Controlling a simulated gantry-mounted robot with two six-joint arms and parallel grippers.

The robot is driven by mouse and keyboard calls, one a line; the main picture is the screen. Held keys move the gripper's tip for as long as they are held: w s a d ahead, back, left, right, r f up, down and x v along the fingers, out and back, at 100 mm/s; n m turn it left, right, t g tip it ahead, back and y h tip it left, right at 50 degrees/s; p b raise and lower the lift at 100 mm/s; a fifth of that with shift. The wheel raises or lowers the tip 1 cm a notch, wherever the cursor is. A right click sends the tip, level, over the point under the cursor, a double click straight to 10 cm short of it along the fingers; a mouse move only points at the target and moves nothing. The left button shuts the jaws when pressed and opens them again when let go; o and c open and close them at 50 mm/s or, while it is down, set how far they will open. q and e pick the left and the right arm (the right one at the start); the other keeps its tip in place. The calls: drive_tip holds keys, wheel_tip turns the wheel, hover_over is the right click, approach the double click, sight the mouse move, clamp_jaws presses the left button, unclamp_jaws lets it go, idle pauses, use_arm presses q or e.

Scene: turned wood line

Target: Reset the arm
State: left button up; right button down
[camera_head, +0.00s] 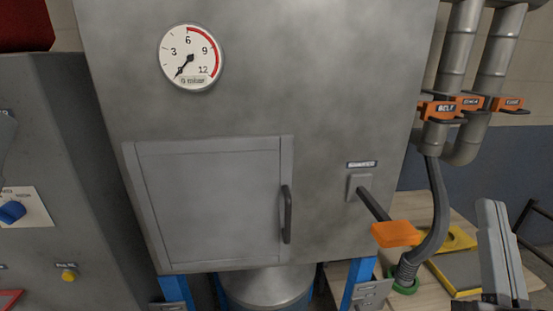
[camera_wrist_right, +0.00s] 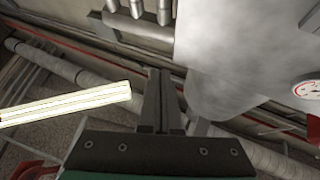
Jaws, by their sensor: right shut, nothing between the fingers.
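My right gripper (camera_head: 493,206) is at the lower right of the head view, its fingers pointing up. It is shut and empty, apart from the pipes and the orange-handled lever (camera_head: 397,234) to its left. In the right wrist view the closed fingers (camera_wrist_right: 160,75) stand together in the middle, with nothing between them. My left gripper is not in view.
A grey metal cabinet (camera_head: 330,110) with a closed door (camera_head: 215,205) and a round gauge (camera_head: 191,57) fills the middle. Pipes with orange gate handles (camera_head: 440,109) stand at the upper right. A dark hose (camera_head: 437,210) drops to a wooden bench (camera_head: 411,207) holding a yellow-edged item (camera_head: 456,277).

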drive_tip(key=s+a+r+n+t+y+p, duration=0.2)
drive_tip(key=a+r+n+t+y, duration=0.15)
drive_tip(key=r+y, duration=0.35)
drive_tip(key=s+a+r+n+t+y+p, duration=0.1)
drive_tip(key=s+a+r+n+t+y, duration=0.1)
drive_tip(key=a+r+n+y, duration=0.45)
use_arm(q)
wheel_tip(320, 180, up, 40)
drive_tip(key=p, duration=3.5)
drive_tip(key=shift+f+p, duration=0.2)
drive_tip(key=shift+p, duration=0.15)
use_arm(e)
wheel_tip(320, 180, up, 37)
drive_tip(key=d+m+h, duration=0.1)
drive_tip(key=d+m, duration=0.1)
drive_tip(key=d, duration=0.1)
drive_tip(key=shift+m, duration=0.4)
drive_tip(key=shift+r+h, duration=0.1)
drive_tip(key=shift+h, duration=0.15)
